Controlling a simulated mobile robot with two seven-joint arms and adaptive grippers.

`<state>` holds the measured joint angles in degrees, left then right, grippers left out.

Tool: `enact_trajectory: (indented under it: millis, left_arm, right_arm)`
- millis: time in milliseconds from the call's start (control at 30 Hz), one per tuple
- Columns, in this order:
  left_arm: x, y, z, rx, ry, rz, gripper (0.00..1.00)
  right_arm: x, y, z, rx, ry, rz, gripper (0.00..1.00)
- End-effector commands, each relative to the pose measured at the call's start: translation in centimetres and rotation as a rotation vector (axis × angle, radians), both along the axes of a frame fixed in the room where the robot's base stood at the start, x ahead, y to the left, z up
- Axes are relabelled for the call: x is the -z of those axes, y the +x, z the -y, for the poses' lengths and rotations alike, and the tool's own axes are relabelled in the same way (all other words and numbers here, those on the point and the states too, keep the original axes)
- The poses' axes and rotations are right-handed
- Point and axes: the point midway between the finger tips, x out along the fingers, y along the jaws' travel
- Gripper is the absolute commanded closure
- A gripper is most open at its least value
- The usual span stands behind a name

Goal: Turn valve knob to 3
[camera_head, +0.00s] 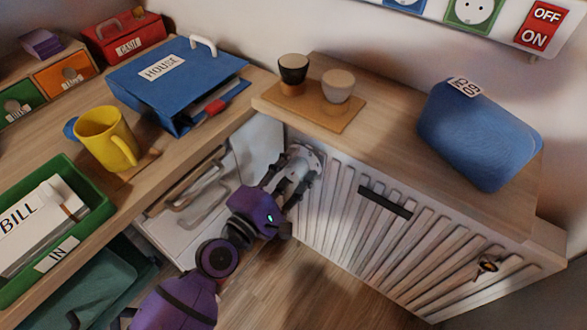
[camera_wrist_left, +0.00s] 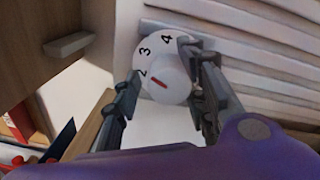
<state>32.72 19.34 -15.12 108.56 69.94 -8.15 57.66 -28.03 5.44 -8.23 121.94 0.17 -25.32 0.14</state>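The white valve knob (camera_wrist_left: 168,82) shows in the left wrist view with a red mark on its face. The dial behind it reads 2, 3 and 4, and the mark points up-left, closest to the 2. My left gripper (camera_wrist_left: 162,70) has one finger on each side of the knob, with a small gap visible at the left finger; contact at the right finger is unclear. In the head view my left gripper (camera_head: 288,178) is at the valve by the radiator's left end, and the knob is partly hidden by the fingers. My right gripper is not in view.
The ribbed white radiator (camera_head: 400,245) runs to the right under a wooden shelf (camera_head: 400,150) bearing two cups and a blue speaker-like object (camera_head: 478,135). On the left, a desk holds a yellow mug (camera_head: 105,138), a blue HOUSE binder (camera_head: 175,80) and a green tray (camera_head: 90,195).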

Motion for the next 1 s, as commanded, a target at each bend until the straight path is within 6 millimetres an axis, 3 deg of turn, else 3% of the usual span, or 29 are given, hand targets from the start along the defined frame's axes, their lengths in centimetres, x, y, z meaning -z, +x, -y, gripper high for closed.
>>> enact_trajectory:
  millis: [633, 1000]
  left_arm:
    - [0.3, -0.4, -0.3, 0.000, 0.004, -0.004, 0.58]
    - [0.5, -5.4, -3.7, 0.004, 0.007, -0.005, 0.58]
  right_arm:
    - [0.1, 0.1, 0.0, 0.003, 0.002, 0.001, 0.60]
    - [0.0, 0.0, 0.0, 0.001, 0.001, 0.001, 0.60]
